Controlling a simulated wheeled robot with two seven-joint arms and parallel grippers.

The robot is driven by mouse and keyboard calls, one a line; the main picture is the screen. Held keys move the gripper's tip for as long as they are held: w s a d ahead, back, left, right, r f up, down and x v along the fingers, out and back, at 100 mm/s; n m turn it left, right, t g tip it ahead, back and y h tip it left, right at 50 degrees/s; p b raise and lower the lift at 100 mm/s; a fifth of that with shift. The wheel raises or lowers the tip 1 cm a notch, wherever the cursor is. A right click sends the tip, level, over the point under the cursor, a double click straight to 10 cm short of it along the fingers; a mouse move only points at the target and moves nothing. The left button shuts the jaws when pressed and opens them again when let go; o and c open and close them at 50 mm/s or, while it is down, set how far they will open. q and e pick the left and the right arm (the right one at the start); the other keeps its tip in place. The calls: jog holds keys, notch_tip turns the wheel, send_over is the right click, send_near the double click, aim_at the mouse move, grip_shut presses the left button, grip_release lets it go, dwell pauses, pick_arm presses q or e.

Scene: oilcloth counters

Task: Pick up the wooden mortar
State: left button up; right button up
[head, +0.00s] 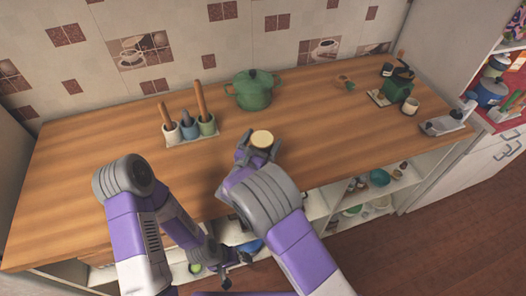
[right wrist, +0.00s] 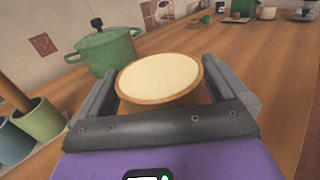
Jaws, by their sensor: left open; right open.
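In the right wrist view, the mortar (right wrist: 162,76) sits between the two fingers. My right gripper (head: 259,146) is open around it, one finger on each side, with small gaps showing. The mortar's lower side is hidden by the gripper's palm. My left gripper (head: 224,281) is open and empty, low in front of the counter, away from the mortar.
A green lidded pot (head: 250,92) stands behind the mortar. To the left, a tray (head: 193,140) holds three cups with upright handles. A green canister (head: 397,90) and a white cup (head: 411,106) stand at the right. Shelves (head: 378,192) lie below the counter (head: 80,150), whose left part is clear.

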jog(key=shift+s, duration=0.2)
jog(key=shift+c, duration=0.6)
jog(key=c, duration=1.3)
